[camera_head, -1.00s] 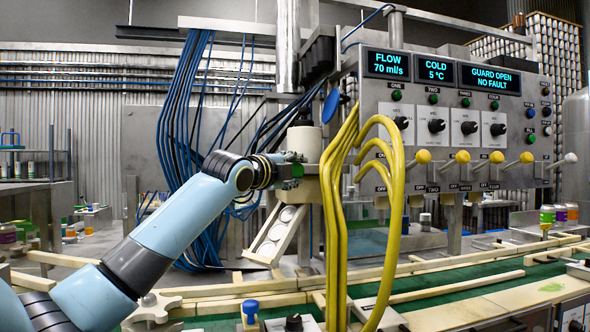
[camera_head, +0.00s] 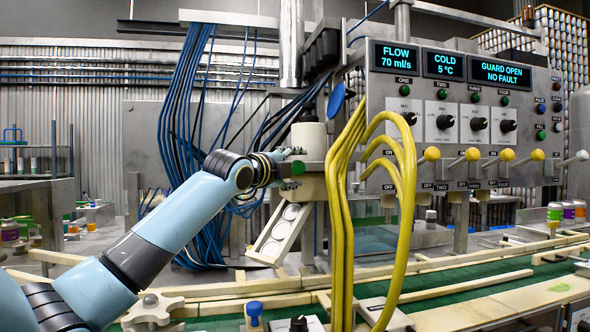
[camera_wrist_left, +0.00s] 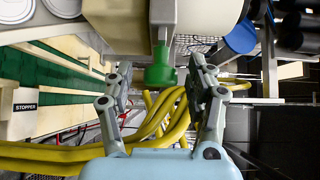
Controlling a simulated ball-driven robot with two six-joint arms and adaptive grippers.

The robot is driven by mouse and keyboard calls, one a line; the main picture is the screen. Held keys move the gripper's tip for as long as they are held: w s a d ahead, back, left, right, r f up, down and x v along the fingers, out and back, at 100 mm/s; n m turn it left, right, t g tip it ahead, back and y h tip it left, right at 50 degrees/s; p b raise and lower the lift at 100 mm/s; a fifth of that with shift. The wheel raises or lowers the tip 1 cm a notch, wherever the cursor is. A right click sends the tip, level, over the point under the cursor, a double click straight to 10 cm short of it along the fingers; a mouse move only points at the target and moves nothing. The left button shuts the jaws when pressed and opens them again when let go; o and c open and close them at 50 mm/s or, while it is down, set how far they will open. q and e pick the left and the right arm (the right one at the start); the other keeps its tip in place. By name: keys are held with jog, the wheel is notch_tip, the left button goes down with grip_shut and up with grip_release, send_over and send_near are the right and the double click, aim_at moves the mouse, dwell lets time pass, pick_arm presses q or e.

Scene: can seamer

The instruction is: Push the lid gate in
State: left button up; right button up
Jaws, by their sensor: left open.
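The lid gate's green knob (camera_wrist_left: 160,72) sits at the end of a grey metal bar in the left wrist view. The bar runs into a cream-coloured block (camera_wrist_left: 118,22). My left gripper (camera_wrist_left: 161,90) is open, one finger on each side of the knob, with gaps visible. In the head view my left gripper (camera_head: 290,168) is small, beside the cream housing above the lid chute (camera_head: 277,236). The green knob is hard to separate from the fingers there. My right gripper does not show.
Thick yellow hoses (camera_head: 345,200) hang just right of the chute, and they cross behind my fingers in the wrist view. Blue cables (camera_head: 185,130) hang behind my arm. The control panel (camera_head: 460,120) stands to the right. A green conveyor (camera_head: 450,290) runs below.

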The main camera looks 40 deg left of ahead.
pick_arm(q)
jog(key=s, duration=0.7)
jog(key=shift+d, duration=0.3)
